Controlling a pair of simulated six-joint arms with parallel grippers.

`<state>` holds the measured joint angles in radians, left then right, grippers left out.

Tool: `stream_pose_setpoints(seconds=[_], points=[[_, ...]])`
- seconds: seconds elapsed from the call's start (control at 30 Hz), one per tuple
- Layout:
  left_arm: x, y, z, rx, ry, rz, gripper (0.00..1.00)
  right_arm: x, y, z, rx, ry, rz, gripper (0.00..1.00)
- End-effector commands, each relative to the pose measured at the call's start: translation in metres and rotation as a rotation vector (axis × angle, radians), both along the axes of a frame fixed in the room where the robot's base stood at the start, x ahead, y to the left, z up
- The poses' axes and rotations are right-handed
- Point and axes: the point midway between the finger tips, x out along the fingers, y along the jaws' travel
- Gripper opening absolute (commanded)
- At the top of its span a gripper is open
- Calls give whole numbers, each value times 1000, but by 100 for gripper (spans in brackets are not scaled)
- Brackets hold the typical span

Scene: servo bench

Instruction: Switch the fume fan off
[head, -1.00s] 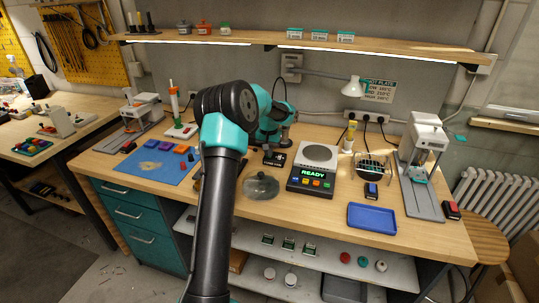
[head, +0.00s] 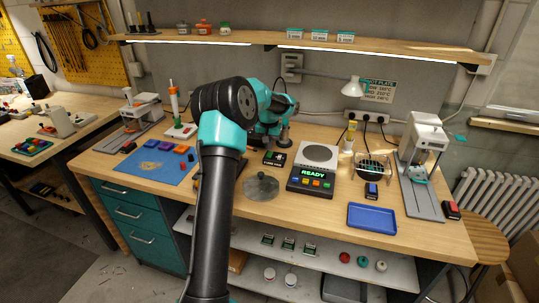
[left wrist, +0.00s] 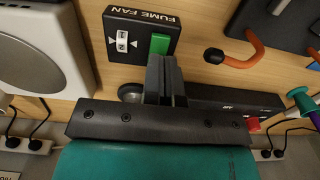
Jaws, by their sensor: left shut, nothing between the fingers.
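The fume fan switch is a small black box (head: 274,158) on the bench, left of the hot plate. In the left wrist view the box (left wrist: 132,38) carries the words FUME FAN, a green button (left wrist: 160,44) and a white marker window (left wrist: 122,41) between two white triangles. The window's lettering is too small to read surely. My left gripper (head: 284,141) is just behind and right of the box in the head view. Its fingers (left wrist: 161,62) are shut and empty, their tips close beside the green button. I cannot tell whether they touch it. My right gripper is not in view.
The hot plate (head: 318,154) with its READY display stands right of the switch. A round grey disc with a knob (head: 261,187) lies in front. A blue tray (head: 371,219) is at the front right. An orange hook (left wrist: 240,55) shows near my fingers.

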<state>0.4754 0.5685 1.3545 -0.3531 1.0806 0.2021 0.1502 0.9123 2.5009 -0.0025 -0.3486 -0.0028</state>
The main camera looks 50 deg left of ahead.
Motion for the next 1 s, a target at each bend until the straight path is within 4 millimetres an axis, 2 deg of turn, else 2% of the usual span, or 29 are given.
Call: stream_pose_setpoints(seconds=[0.5, 1.0], points=[[0, 0, 32, 1, -1, -1, 0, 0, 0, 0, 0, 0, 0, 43], [0, 0, 36, 1, -1, -1, 0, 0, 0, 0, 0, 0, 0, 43]])
